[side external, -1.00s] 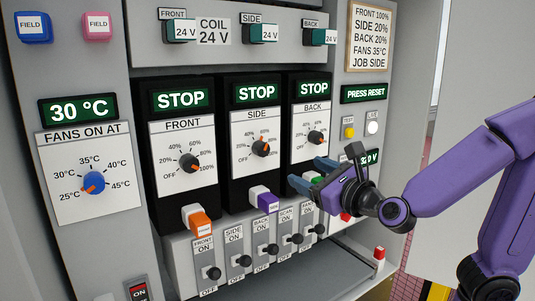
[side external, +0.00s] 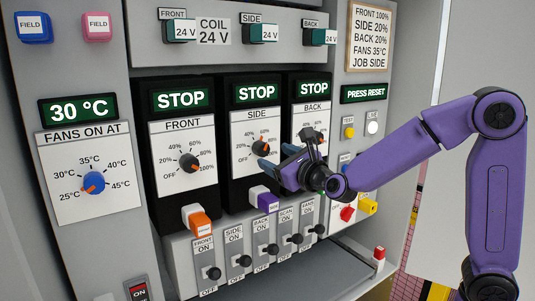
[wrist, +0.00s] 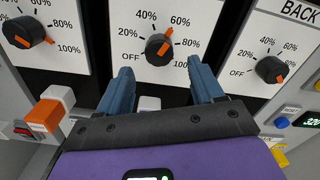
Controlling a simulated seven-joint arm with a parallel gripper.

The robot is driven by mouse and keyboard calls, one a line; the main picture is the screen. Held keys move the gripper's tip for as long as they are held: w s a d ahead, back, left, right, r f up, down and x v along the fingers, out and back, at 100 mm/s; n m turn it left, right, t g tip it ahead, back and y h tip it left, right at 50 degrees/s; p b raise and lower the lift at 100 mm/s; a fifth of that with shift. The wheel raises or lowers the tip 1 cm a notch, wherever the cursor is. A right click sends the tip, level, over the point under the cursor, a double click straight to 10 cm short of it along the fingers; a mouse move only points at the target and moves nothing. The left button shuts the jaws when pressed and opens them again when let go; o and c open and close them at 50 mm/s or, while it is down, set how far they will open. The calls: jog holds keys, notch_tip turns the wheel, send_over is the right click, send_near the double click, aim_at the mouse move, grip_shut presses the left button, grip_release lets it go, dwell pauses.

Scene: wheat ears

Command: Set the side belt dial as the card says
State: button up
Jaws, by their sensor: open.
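The side dial (side external: 261,148) is a black knob with an orange mark, on the white SIDE plate under a STOP display. In the wrist view the side dial (wrist: 159,49) sits ahead of and between my fingertips, with its orange mark toward about 60%. My gripper (side external: 272,156) is open and empty in front of that plate, at its lower right; its blue fingers also show in the wrist view (wrist: 160,68). They look apart from the knob. The card (side external: 370,37) reads front 100%, side 20%, back 20%, fans 35°C, job side.
The front dial (side external: 190,162) stands to the left and the back dial (wrist: 271,69) to the right. Below are an orange block (side external: 200,224), a purple block (side external: 268,203) and several black toggle switches. A PRESS RESET display (side external: 364,94) is at right.

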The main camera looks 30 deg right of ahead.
aim_at(265, 152)
jog(key=shift+w, duration=2.35)
jog(key=shift+c, duration=0.4)
jog(key=c, duration=1)
